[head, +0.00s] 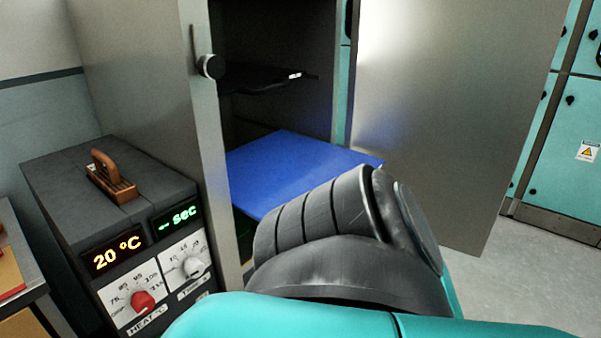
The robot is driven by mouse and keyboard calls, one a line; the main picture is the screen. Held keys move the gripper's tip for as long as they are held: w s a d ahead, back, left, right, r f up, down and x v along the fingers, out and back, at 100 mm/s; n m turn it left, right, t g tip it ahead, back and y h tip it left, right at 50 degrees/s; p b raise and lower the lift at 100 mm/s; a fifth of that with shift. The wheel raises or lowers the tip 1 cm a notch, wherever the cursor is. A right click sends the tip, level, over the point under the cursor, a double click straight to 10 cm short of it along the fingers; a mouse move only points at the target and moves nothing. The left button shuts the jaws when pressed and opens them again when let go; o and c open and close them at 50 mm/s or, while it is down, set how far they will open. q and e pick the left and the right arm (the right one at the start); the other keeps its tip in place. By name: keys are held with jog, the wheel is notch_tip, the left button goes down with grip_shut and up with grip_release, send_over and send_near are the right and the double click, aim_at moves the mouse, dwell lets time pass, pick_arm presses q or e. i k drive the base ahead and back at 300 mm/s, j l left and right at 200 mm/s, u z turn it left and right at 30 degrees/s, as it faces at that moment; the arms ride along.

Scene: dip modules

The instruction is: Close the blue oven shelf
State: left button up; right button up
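The blue oven shelf (290,168) is a flat blue plate that sticks out of the open oven cabinet (211,165). Its right corner reaches past the cabinet opening toward the oven door (440,110), which stands wide open on the right. The front part of the shelf is hidden behind my dark grey and teal arm, which fills the lower middle of the head view. Neither gripper shows, so I cannot tell whether one touches the shelf.
A dark shelf (265,80) sits higher inside the oven. A control box (120,230) with a brown-handled tool (112,180) on top stands at the left, reading 20 °C. Teal cabinets (565,140) stand at the far right. Floor (530,265) shows clear at the lower right.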

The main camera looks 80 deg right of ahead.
aim_at(264, 174)
jog(key=z, duration=2.8)
